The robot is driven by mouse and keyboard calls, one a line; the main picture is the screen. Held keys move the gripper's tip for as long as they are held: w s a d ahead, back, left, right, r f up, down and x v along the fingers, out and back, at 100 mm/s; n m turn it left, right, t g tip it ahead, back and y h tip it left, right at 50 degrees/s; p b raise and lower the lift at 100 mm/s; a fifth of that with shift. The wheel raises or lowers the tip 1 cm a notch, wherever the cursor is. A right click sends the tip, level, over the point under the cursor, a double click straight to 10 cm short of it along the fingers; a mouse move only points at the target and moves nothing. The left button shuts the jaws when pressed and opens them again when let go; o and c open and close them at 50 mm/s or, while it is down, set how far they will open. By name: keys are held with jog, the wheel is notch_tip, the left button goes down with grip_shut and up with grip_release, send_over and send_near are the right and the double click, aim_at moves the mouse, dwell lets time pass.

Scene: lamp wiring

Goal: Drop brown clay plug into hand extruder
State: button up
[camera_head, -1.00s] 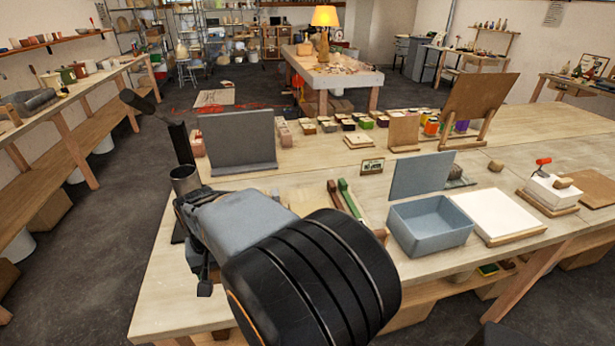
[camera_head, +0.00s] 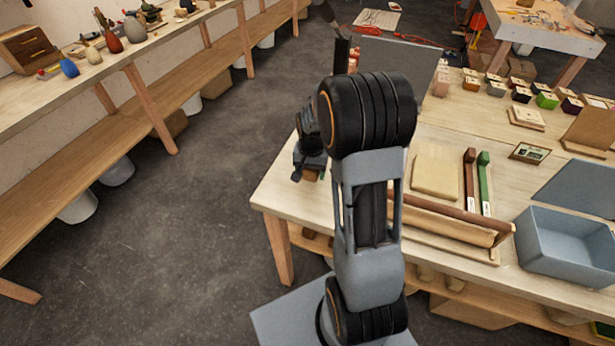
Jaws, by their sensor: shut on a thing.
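My gripper (camera_head: 309,172) is at the near left corner of the workbench, its fingers pointing down. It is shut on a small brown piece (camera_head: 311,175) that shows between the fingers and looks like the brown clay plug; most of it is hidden. The hand extruder shows only as a dark upright part (camera_head: 341,53) beyond my arm. Its metal barrel is hidden behind my arm, so I cannot tell how far the plug is from its mouth.
A brown bar (camera_head: 470,180) and a green bar (camera_head: 485,183) lie beside a tan slab (camera_head: 435,176). A blue-grey bin (camera_head: 567,243) stands to the right. Small colored blocks line the back. A long shelf bench (camera_head: 120,85) runs along the left, with open floor between.

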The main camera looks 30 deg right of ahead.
aim_at(309, 178)
jog(key=shift+w+f, duration=0.5)
jog(key=shift+f, duration=1.6)
jog(key=shift+f, duration=0.15)
jog(key=o, duration=1.1)
